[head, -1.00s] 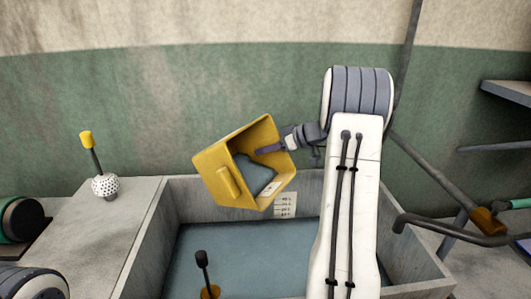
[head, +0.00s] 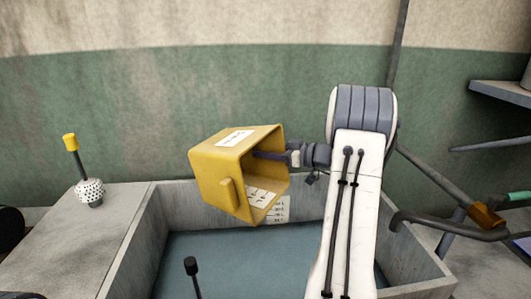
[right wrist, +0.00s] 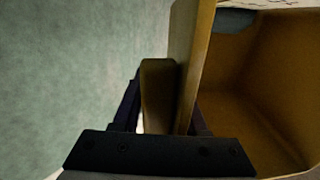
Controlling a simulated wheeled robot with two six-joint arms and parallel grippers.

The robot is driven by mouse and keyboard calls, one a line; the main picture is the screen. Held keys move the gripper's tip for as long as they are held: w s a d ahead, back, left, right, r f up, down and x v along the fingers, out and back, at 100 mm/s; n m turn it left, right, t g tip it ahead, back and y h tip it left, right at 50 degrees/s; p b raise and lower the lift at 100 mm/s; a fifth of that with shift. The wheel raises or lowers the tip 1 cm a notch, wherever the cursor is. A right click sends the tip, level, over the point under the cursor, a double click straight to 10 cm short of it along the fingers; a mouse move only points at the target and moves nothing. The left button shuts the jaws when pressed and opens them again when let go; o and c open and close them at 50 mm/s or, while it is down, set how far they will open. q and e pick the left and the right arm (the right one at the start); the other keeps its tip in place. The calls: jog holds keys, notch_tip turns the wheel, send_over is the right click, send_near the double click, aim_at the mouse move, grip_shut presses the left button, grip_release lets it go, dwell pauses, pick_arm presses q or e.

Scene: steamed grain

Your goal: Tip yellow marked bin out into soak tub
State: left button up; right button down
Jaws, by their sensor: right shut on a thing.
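The yellow marked bin (head: 213,180) hangs in the air above the back part of the soak tub (head: 144,240). It is tipped over, its open mouth facing right and towards me, with a white label on its upper side and another marked label showing within the mouth. No contents show in its mouth in the head view. My right gripper (head: 268,155) is shut on the bin's edge. The right wrist view shows its fingers on both sides of a yellow wall or grip, beside the bin's hollow (right wrist: 265,95). Blue-grey fills the tub's bottom. My left gripper is out of view.
A speckled white ball with a yellow-topped stick (head: 89,191) stands on the grey counter (head: 75,235) at the left. A black-knobbed stick (head: 191,267) rises at the tub's front. A dark pipe (head: 450,230) and shelves (head: 502,92) are at the right.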

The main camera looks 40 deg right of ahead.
aim_at(265, 126)
jog(key=shift+r, duration=0.1)
dwell(0.4)
notch_tip(265, 126, up, 7)
jog(key=g+h+p, duration=0.1)
jog(key=g+p, duration=0.2)
jog(key=p, duration=0.4)
jog(key=g+h+p, duration=0.1)
jog(key=g+p, duration=0.2)
jog(key=p, duration=0.3)
jog(key=g+h+p, duration=0.2)
jog(key=g+p, duration=0.1)
jog(key=p, duration=0.4)
jog(key=shift+r+m+g+p, duration=0.2)
jog(key=shift+m+g+p, duration=0.1)
jog(key=g+h+p, duration=0.1)
jog(key=g+p, duration=0.1)
jog(key=p, duration=0.5)
jog(key=g+h+p, duration=0.1)
jog(key=g+p, duration=0.2)
jog(key=p, duration=0.4)
jog(key=shift+r, duration=0.2)
